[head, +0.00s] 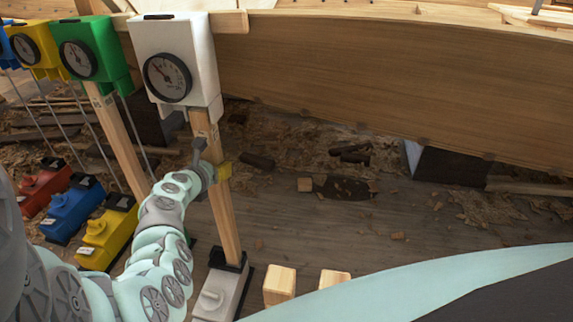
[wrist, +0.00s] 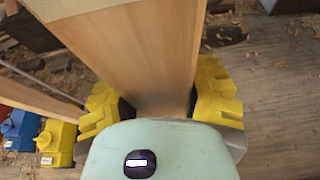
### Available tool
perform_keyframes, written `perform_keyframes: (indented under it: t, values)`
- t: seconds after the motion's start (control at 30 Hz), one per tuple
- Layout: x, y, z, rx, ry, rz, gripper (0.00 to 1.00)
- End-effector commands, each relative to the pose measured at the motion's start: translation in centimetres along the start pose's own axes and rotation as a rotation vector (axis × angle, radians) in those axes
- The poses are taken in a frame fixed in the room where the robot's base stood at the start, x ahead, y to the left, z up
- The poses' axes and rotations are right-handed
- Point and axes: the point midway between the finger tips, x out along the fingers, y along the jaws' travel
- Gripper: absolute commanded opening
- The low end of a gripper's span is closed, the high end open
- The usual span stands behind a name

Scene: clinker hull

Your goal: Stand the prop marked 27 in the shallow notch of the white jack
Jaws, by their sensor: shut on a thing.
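The prop (head: 222,205) is a square wooden post standing nearly upright, leaning slightly. Its mark near the top is too small to read. Its top reaches the underside of the white gauge box (head: 200,50). Its foot meets a dark holder on the white jack (head: 218,292) on the floor; I cannot tell which notch it is in. My gripper (head: 215,173) is around the prop's upper half. In the wrist view my gripper's yellow fingers (wrist: 162,100) press on both sides of the prop (wrist: 140,50).
Green (head: 80,52) and yellow (head: 36,48) gauge boxes hang to the left; another post (head: 118,140) stands under the green one. Yellow (head: 105,235), blue (head: 73,207) and red (head: 42,185) jacks stand at left. Wooden blocks (head: 280,285) lie right of the white jack. The hull planking (head: 380,80) spans above.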

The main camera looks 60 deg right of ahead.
Motion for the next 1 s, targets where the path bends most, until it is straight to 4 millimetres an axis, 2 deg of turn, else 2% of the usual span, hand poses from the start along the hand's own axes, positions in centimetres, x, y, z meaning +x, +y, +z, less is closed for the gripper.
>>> perform_keyframes:
  t: [0.07, 0.1, 0.37, 0.77, 1.0]
  values:
    - [0.0, 0.1, 0.0, -0.001, 0.000, 0.002, 0.04]
    - [0.0, 0.1, 0.0, -0.001, 0.000, 0.002, 0.53]
    - [0.0, 0.1, -0.1, 0.000, 0.001, 0.001, 0.79]
    - [-0.3, 0.0, -0.1, 0.001, 0.000, 0.000, 0.81]
    - [-2.1, 0.1, 0.0, -0.001, -0.002, 0.003, 0.81]
